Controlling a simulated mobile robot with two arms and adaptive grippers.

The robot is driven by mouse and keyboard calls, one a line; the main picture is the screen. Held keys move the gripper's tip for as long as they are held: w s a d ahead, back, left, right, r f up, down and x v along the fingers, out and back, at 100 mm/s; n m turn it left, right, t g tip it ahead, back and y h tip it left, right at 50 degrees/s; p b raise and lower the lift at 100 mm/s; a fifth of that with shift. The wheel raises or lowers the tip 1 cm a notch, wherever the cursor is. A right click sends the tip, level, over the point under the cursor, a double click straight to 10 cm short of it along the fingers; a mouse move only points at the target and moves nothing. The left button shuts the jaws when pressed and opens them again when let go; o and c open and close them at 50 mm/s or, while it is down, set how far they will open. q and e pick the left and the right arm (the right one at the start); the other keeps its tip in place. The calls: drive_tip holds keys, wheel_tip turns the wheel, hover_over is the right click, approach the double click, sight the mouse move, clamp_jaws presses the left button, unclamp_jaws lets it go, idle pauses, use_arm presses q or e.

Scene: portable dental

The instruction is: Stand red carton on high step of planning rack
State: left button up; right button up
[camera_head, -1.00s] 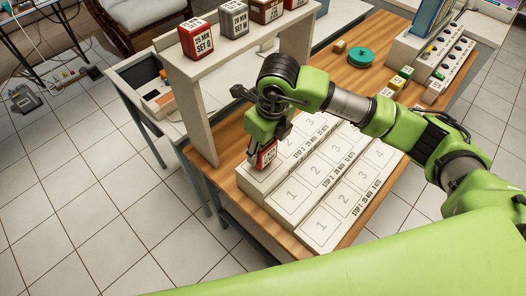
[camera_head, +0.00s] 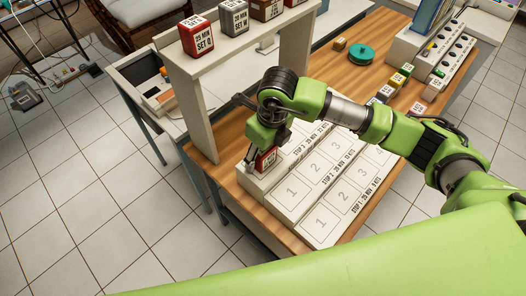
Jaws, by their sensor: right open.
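A small red carton (camera_head: 266,159) with a white label stands upright at the left end of the highest step of the white planning rack (camera_head: 287,214). Its base appears to rest on the step, though the contact is partly hard to see. My right gripper (camera_head: 263,150) points down from above with its fingers open around the upper part of the carton; the fingers and wrist hide part of it. The lower steps carry printed numbered squares and look empty. My left gripper is out of view.
A white raised shelf (camera_head: 188,100) stands just left of the rack, bearing another red carton (camera_head: 196,36), a grey carton (camera_head: 234,17) and brown ones. Behind are a teal round object (camera_head: 361,54), small blocks and a white holed stand (camera_head: 440,56). Wood tabletop is bare between.

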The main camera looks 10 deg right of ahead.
drive_tip(key=shift+r, duration=0.65)
drive_tip(key=r, duration=0.3)
drive_tip(key=s+r+b, duration=0.1)
drive_tip(key=r, duration=0.2)
drive_tip(key=d+r+b, duration=0.1)
drive_tip(key=r, duration=0.2)
drive_tip(key=shift+s+r, duration=0.15)
drive_tip(key=shift+r, duration=0.15)
drive_tip(key=shift+s+r+b, duration=0.1)
drive_tip(key=shift+r+b, duration=0.2)
drive_tip(key=shift+r, duration=0.35)
